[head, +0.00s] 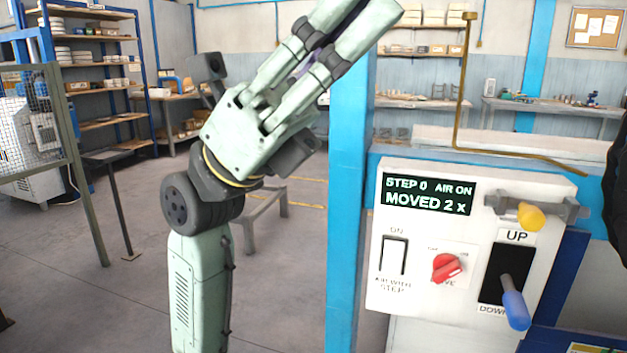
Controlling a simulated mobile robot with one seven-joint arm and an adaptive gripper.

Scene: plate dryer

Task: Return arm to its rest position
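My gripper (362,22) is in the upper middle of the head view, raised and tilted up to the right. Its two pale green fingers run side by side, with only a narrow dark gap showing between them. The tips reach the top edge of the view, and from this angle I cannot tell whether they are open or shut. I see no object held. My arm rises from the bottom of the view, with a dark wrist joint below the gripper. The gripper is left of and above the white control panel (400,290), apart from it in the picture.
A blue post (349,200) stands behind and right of my gripper. The panel carries a display (428,196) reading "STEP 0 AIR ON, MOVED 2 x", a white switch (394,256), a red knob (447,267) and a blue-handled lever (514,305).

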